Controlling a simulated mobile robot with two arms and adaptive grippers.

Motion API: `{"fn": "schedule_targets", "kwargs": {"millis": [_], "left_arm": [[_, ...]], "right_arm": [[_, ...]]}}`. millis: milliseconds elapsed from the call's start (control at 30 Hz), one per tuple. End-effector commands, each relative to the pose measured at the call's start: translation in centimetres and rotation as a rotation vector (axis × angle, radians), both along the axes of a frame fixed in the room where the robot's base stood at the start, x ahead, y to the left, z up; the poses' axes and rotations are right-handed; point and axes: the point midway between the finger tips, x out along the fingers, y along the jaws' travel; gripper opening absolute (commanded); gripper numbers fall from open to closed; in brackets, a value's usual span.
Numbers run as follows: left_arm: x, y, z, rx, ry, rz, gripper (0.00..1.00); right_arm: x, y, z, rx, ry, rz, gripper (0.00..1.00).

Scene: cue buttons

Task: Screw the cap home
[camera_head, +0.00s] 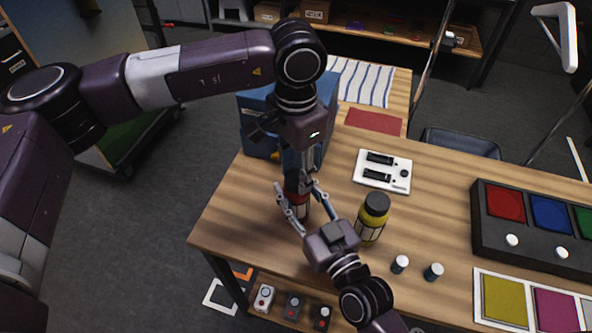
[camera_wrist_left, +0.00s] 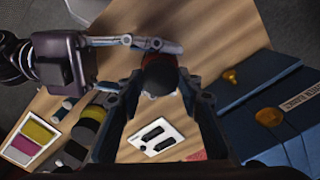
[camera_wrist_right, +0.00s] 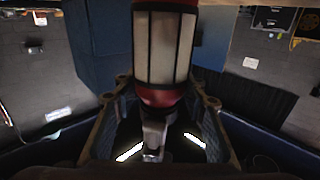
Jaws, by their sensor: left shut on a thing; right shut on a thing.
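A red bottle (camera_head: 299,207) stands upright near the table's left front, with pale label panels (camera_wrist_right: 165,48) and red bands in the right wrist view. My right gripper (camera_head: 297,203) is shut on its body from the front. A black cap (camera_wrist_left: 159,78) sits at the bottle's top, between the fingers of my left gripper (camera_wrist_left: 160,82). My left gripper (camera_head: 294,177) reaches down from above and is shut on the cap. The fingers partly hide cap and bottle neck, so I cannot tell how far the cap is down on the thread.
A yellow bottle (camera_head: 371,221) with a black cap stands close right of my right gripper. A blue box (camera_head: 258,120) stands behind my left gripper. A white panel (camera_head: 383,171), two small cylinders (camera_head: 400,264) and a dark button console (camera_head: 530,248) are further right.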

Motion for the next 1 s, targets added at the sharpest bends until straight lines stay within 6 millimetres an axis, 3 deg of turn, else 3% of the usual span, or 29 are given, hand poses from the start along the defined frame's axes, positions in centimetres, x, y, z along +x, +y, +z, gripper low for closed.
{"fn": "schedule_targets", "kwargs": {"millis": [133, 467, 500, 633, 1000], "left_arm": [[0.13, 0.06, 0.10, 0.001, -0.003, -0.100, 0.19], [0.15, 0.07, 0.11, 0.000, -0.004, -0.116, 0.19], [0.16, 0.07, 0.11, 0.000, -0.004, -0.116, 0.38], [0.12, 0.06, 0.09, 0.000, -0.002, -0.115, 0.51], [0.09, 0.00, 0.65, 0.000, -0.002, -0.116, 0.51]], "right_arm": [[-0.02, -0.03, -0.10, -0.001, 0.002, 0.000, 0.00], [-0.03, -0.03, -0.10, -0.001, 0.002, 0.000, 0.00], [-0.03, -0.03, -0.10, -0.001, 0.002, 0.000, 0.00], [-0.02, -0.02, -0.10, -0.001, 0.002, 0.000, 0.00], [-0.02, 0.00, -0.08, -0.001, 0.002, 0.000, 0.00]]}}
